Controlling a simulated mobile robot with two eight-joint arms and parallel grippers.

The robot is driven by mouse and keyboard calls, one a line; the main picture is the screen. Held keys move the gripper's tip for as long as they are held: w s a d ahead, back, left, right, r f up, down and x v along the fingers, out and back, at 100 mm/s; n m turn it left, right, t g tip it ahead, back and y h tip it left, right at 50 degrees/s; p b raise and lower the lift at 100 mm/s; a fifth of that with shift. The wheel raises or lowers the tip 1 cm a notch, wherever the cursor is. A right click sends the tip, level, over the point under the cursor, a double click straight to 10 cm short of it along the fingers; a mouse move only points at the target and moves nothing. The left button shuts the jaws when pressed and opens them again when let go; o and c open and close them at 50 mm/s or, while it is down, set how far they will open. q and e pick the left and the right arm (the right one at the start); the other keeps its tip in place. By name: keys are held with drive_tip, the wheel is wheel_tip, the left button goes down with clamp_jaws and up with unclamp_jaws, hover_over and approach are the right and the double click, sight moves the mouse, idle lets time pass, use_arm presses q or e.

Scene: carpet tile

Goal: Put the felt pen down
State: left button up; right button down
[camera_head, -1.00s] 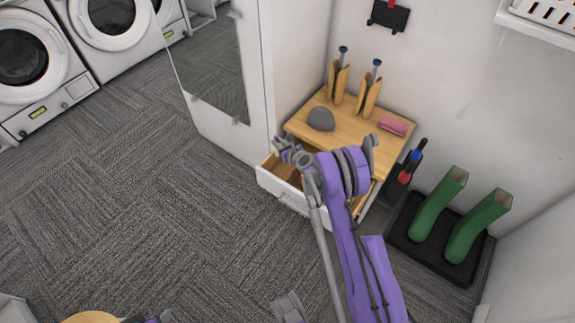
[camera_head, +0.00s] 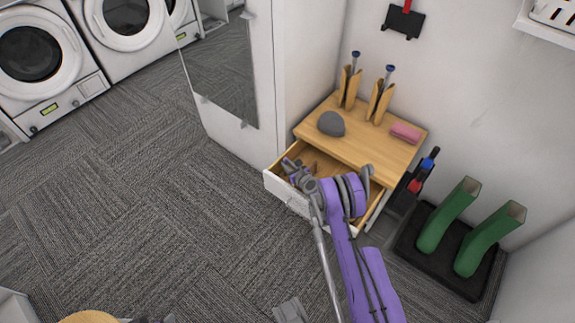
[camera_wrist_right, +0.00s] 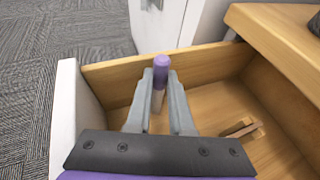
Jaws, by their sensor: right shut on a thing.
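The felt pen (camera_wrist_right: 161,66) has a purple end and stands upright between the fingertips of my right gripper (camera_wrist_right: 159,88) in the right wrist view. The gripper is shut on it. Both are over the inside of an open wooden drawer (camera_wrist_right: 110,72) with a white front. In the head view my right gripper (camera_head: 289,166) reaches into the left part of this drawer (camera_head: 283,194). The pen is too small to make out there. I cannot tell whether its lower end touches the drawer floor.
A small brown wooden piece (camera_wrist_right: 241,130) lies on the drawer floor at right. Above the drawer, the wooden top (camera_head: 350,147) holds a grey dome (camera_head: 331,124), a pink block (camera_head: 405,132) and two wooden shoe trees (camera_head: 379,101). Green boots (camera_head: 448,216) stand on a black tray at right.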

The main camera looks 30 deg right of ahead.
drive_tip(key=shift+f, duration=0.1)
drive_tip(key=shift+f, duration=0.15)
drive_tip(key=c, duration=1.1)
unclamp_jaws()
